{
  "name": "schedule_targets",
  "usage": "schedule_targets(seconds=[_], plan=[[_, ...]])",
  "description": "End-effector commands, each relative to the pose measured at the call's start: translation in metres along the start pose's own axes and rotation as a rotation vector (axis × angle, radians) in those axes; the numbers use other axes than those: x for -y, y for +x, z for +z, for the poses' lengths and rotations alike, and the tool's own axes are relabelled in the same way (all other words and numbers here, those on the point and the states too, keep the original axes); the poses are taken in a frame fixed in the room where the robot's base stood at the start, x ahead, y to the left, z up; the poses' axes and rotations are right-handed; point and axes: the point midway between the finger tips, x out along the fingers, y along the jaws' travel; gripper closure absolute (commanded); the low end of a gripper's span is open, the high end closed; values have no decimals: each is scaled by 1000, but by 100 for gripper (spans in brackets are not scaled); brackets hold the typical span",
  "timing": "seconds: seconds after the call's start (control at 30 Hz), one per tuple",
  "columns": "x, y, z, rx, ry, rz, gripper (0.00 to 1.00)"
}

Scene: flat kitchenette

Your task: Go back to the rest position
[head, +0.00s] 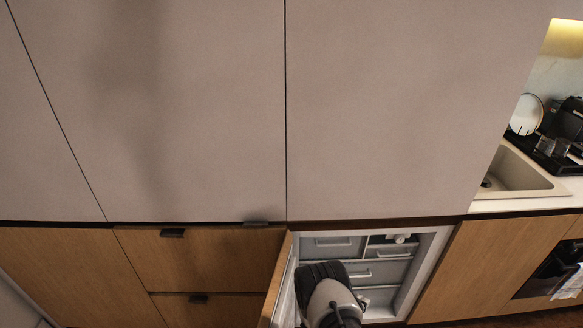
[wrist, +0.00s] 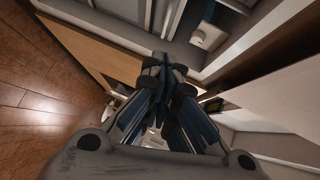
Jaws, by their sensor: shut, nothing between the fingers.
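My gripper (wrist: 168,76) shows in the wrist view with its dark fingers together and nothing held between them. In the head view, my arm reaches down in front of an open built-in fridge (head: 436,262), and the fingers cannot be made out there. The fridge door (head: 275,285) stands open to the left of the arm, its wooden front seen nearly edge-on. In the wrist view a wooden panel (wrist: 95,48), which looks like this door, lies close to the left of the fingers.
Inside the fridge are drawers (head: 335,242) and a small pale item (head: 400,238). Wooden drawers (head: 205,262) are on the left. A sink (head: 515,173), a plate (head: 526,114) and an oven (head: 555,270) are on the right. Wooden floor (wrist: 40,85) shows clear in the wrist view.

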Motion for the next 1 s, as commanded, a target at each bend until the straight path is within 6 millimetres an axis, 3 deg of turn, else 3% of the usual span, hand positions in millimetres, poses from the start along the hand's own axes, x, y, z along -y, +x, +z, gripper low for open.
schedule_targets(seconds=[0.27,0.37,0.53,0.77,0.87,1.0], plan=[[59,18,47,90,-40,115,100],[93,21,68,149,-70,164,100],[171,13,102,303,-168,251,100],[272,-28,117,533,-357,307,100],[311,-53,112,629,-451,310,100],[361,-98,91,766,-613,296,100]])
